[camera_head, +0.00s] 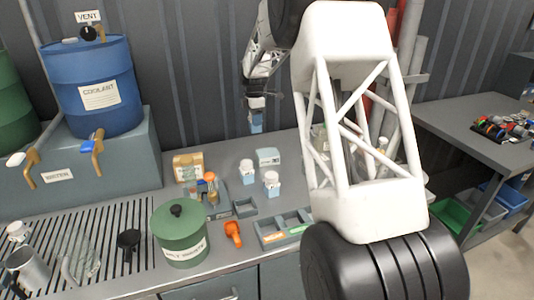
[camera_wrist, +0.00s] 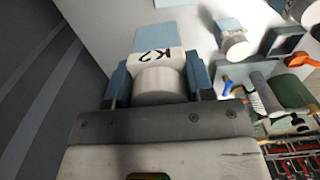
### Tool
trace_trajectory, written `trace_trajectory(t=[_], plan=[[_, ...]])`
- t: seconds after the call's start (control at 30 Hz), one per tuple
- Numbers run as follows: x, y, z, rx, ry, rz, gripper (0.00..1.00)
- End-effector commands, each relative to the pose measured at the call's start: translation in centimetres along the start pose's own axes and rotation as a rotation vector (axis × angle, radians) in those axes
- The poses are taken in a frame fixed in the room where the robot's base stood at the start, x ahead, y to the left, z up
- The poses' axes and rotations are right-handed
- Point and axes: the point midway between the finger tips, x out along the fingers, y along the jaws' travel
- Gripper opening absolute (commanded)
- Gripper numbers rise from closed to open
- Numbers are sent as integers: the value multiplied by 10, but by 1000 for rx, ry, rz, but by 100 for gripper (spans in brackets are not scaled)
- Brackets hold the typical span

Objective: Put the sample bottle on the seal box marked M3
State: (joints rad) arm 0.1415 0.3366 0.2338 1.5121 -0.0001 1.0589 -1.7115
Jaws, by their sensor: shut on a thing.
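My gripper (camera_head: 256,101) is raised above the back of the bench in the head view, pointing down. It is shut on a sample bottle (camera_head: 256,122) with a pale blue body. In the wrist view, the bottle's white cap (camera_wrist: 160,86) sits between the blue fingertips of my gripper (camera_wrist: 158,80). A white label behind the cap seems to read K2.
Two white-capped blue bottles (camera_head: 247,170) (camera_head: 271,184) stand near the box. A cardboard box (camera_head: 188,167), small open tray (camera_head: 245,207), compartment tray (camera_head: 283,229), orange tool (camera_head: 233,233) and green lidded pot (camera_head: 180,232) are nearby. My white arm hides the bench's right part.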

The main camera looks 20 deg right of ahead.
Motion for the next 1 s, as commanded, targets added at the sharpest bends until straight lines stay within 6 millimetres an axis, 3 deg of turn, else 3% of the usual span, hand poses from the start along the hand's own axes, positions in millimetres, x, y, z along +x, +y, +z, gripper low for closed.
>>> trace_trajectory(t=[0.1, 0.3, 0.77, 1.0], plan=[[-6, -16, 23, 2, 0, 0, 21], [-11, -28, 40, 0, 0, 0, 21], [-8, -30, 42, -1, 0, -1, 21], [17, -30, 42, -1, 0, -2, 21]])
